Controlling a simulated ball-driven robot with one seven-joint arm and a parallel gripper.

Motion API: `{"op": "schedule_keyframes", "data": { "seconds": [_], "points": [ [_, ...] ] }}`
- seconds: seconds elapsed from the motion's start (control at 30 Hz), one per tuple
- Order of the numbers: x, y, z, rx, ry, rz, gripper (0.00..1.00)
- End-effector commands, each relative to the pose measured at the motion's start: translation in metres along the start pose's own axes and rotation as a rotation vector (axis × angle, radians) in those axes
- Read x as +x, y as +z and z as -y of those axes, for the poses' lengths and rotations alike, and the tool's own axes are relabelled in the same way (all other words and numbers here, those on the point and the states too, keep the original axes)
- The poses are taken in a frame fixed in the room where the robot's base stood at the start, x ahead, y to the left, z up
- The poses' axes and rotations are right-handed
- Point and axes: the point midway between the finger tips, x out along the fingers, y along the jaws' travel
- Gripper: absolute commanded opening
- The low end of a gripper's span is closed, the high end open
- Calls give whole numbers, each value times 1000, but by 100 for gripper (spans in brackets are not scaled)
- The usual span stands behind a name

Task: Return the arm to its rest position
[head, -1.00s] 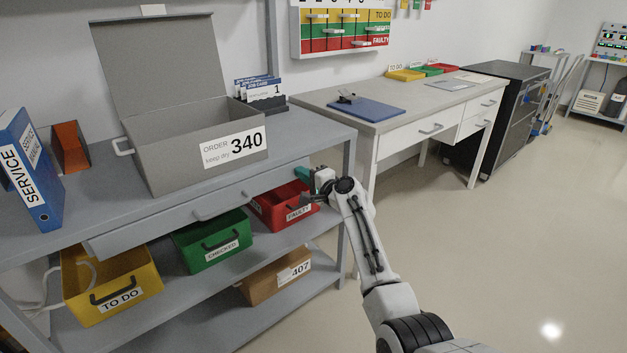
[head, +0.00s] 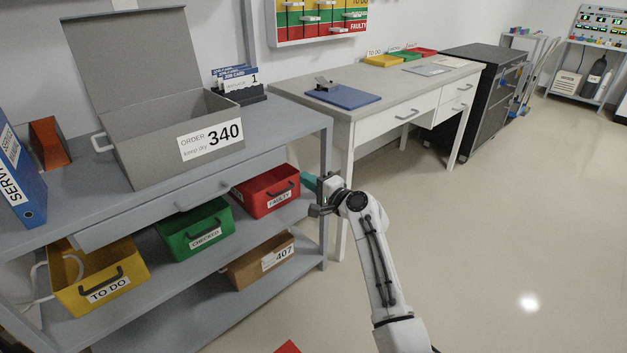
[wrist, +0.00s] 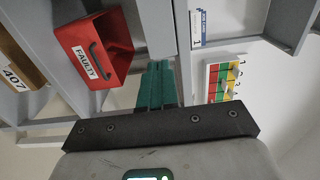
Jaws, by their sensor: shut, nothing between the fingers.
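My gripper (head: 309,181) is at the end of my raised arm in the head view, in front of the right end of the grey shelf bench (head: 285,118). Its teal fingers are shut together with nothing between them. In the wrist view, the gripper (wrist: 157,68) points toward the bench, and its fingers are side by side. The red FAULTY bin (head: 268,191) is just left of the fingertips; it also shows in the wrist view (wrist: 112,60). I cannot tell whether the fingers touch the shelf frame, but they look apart from the bin.
The green CHECKED bin (head: 196,229), yellow TO DO bin (head: 98,281) and cardboard box 407 (head: 258,262) sit on the shelves. An open grey ORDER 340 box (head: 160,150) stands on top. A white desk (head: 385,104) is behind. Open floor (head: 490,230) lies to the right.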

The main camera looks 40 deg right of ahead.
Motion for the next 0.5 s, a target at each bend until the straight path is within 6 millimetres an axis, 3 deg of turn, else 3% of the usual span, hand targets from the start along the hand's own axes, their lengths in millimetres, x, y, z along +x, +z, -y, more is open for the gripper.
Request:
{"op": "schedule_keyframes", "data": {
  "seconds": [0.17, 0.5],
  "points": [
    [-16, 0, 0, 0, 0, 0, 0],
    [-20, 4, -4, -12, 12, 10, 0]
  ]
}}
